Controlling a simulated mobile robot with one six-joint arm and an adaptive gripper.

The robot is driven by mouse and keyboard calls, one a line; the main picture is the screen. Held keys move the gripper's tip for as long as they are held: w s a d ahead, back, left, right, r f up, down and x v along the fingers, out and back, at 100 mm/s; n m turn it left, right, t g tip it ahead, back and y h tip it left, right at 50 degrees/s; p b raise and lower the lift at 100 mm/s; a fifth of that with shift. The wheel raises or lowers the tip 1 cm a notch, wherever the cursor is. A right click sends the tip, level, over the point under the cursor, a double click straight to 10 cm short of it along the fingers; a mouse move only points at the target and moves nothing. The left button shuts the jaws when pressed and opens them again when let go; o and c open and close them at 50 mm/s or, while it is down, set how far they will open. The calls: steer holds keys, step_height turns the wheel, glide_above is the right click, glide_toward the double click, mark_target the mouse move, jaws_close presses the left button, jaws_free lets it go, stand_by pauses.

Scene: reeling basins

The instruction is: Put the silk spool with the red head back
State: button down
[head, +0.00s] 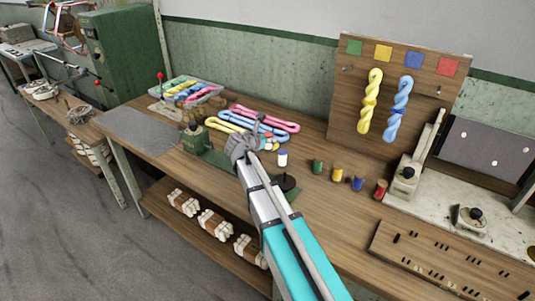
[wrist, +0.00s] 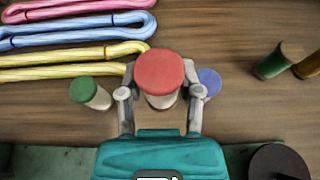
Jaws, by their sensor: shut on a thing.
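The silk spool with the red head (wrist: 161,72) has a pale body and stands between my gripper's fingers (wrist: 160,93) in the wrist view. The fingers are shut on its sides. I cannot tell whether its base touches the table. A green-headed spool (wrist: 90,92) is just left of my gripper, and a blue-headed spool (wrist: 208,82) is close by the right finger. In the head view my gripper (head: 244,147) is low over the middle of the table, and the red-headed spool is largely hidden there. A white spool with a blue head (head: 282,158) shows beside it.
Pink, blue and yellow skeins (head: 265,120) lie beyond my gripper. Green (head: 318,167), yellow (head: 337,174), blue (head: 357,183) and red (head: 380,190) small pieces stand in a row to the right. A wooden board (head: 400,100) with hanging skeins stands behind. A dark round disc (wrist: 278,163) is at the lower right.

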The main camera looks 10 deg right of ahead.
steer(key=shift+w+a+f+b, duration=0.15)
steer(key=shift+w+f+b, duration=0.9)
steer(key=shift+f, duration=0.25)
steer(key=shift+w+f, duration=0.1)
steer(key=shift+w+f+b, duration=0.4)
steer(key=shift+f+b, duration=1.5)
steer(key=shift+f, duration=0.05)
steer(key=shift+f, duration=0.1)
steer(key=shift+c, duration=1.3)
jaws_free()
steer(key=shift+s+a+r, duration=0.1)
steer(key=shift+r, duration=0.15)
steer(key=p+v, duration=0.4)
steer(key=v, duration=0.8)
steer(key=shift+p, duration=0.3)
